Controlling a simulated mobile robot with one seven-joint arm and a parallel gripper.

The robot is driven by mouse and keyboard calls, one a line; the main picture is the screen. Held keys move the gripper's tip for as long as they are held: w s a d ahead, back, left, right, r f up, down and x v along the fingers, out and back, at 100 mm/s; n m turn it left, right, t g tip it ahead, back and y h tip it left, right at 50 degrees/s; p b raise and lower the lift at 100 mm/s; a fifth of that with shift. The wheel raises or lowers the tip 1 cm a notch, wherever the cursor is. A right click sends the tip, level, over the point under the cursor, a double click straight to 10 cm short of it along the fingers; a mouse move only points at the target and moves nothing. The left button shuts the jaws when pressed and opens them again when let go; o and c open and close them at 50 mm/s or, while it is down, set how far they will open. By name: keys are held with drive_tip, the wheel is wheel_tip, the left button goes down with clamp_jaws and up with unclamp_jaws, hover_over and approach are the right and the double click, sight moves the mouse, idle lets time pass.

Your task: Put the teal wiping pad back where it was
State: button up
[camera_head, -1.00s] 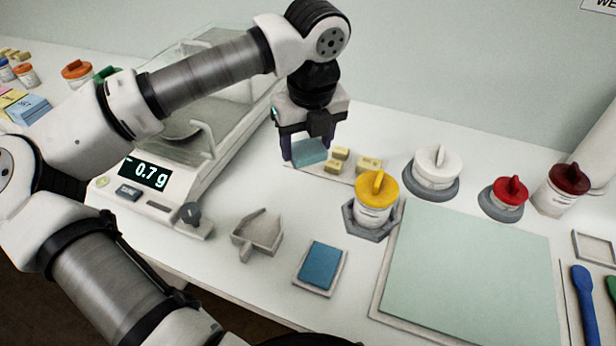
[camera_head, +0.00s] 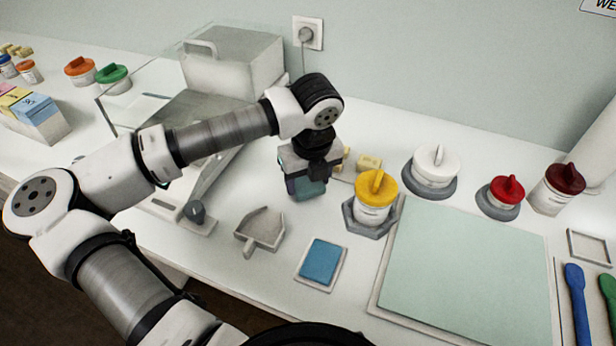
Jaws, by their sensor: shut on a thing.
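The teal wiping pad (camera_head: 307,188) hangs between the fingers of my gripper (camera_head: 305,180), which is shut on it. It is partly covered by the fingers, and its gap above the counter is hard to judge. My gripper is left of the yellow-lidded jar (camera_head: 373,202) and behind the grey scoop (camera_head: 262,228). A blue pad (camera_head: 321,260) lies in a small pale tray (camera_head: 300,277) at the front.
Small yellow blocks (camera_head: 368,162) sit just right of my gripper, partly hidden. White-lidded (camera_head: 437,170) and red-lidded (camera_head: 507,190) jars stand right, behind a pale green mat (camera_head: 470,265). The counter between scoop and jar is clear.

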sight(312, 190)
drive_tip(key=shift+f, duration=0.15)
drive_tip(key=o, duration=0.9)
drive_tip(key=r, duration=0.4)
drive_tip(key=s+r+b, duration=0.1)
drive_tip(key=r, duration=0.7)
drive_tip(key=shift+s+d+r+b, duration=0.15)
drive_tip(key=shift+s+d+b, duration=0.15)
drive_tip(key=shift+d+b, duration=0.1)
